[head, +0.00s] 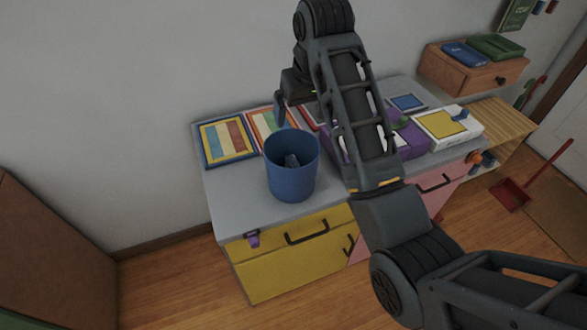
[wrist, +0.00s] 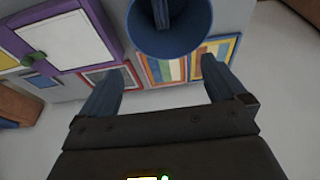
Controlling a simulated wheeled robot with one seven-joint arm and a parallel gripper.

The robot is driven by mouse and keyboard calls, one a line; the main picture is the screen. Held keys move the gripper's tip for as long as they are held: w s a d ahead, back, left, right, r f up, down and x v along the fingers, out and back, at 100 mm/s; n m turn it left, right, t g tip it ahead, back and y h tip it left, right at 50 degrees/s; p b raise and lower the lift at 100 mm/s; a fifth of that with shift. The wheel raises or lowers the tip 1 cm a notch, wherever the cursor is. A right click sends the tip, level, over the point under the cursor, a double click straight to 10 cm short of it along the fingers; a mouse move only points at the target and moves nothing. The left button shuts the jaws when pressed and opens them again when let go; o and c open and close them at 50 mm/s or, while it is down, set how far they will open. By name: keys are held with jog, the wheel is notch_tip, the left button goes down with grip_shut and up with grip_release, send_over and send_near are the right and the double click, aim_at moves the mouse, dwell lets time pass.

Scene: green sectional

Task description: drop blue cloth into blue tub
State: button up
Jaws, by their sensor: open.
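The blue tub (head: 291,185) stands upright on the grey top of a cabinet. A blue piece that looks like the blue cloth (head: 291,160) is inside the tub, only partly seen past the rim. In the wrist view the tub (wrist: 140,40) is at the top, with the blue piece (wrist: 162,12) in its mouth. My gripper (head: 290,100) is above and behind the tub in the head view, partly hidden by my arm. In the wrist view its fingers (wrist: 163,85) are spread apart, with nothing between them.
Striped framed pictures (head: 228,140) lie behind the tub. A purple-framed box (head: 405,140) and a white box with a yellow panel (head: 445,125) are to the right. A wooden drawer box (head: 470,75) holds folded blue and green items. A red dustpan (head: 512,195) is on the floor.

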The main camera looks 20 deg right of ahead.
jog(key=shift+p+v, duration=0.35)
jog(key=shift+v, duration=1.7)
